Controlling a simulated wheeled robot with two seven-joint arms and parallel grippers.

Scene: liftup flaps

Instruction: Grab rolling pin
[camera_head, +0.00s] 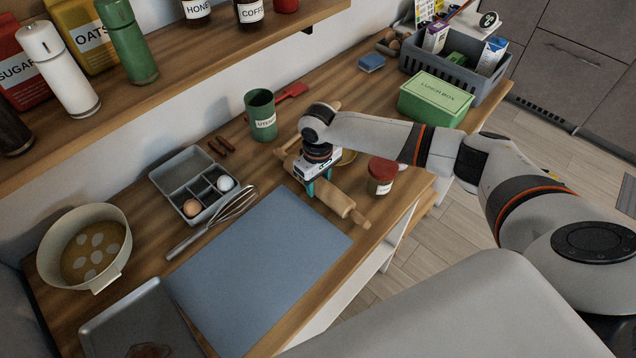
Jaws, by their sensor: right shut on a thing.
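The wooden rolling pin (333,197) lies at a slant on the wooden counter, right of the blue-grey mat. One handle points toward the counter's front edge. My right gripper (315,186) comes down on it from above, with its teal fingers around the pin's body, shut on it. The gripper and wrist hide the middle of the pin. I cannot tell whether the pin is lifted off the counter. My left gripper is not in view.
A jar with a red lid (381,176) stands close right of the pin. The mat (262,268), a whisk (215,222), a grey divided tray (166,182) and a green utensil cup (261,115) are to the left. A green lunch box (434,101) stands farther back.

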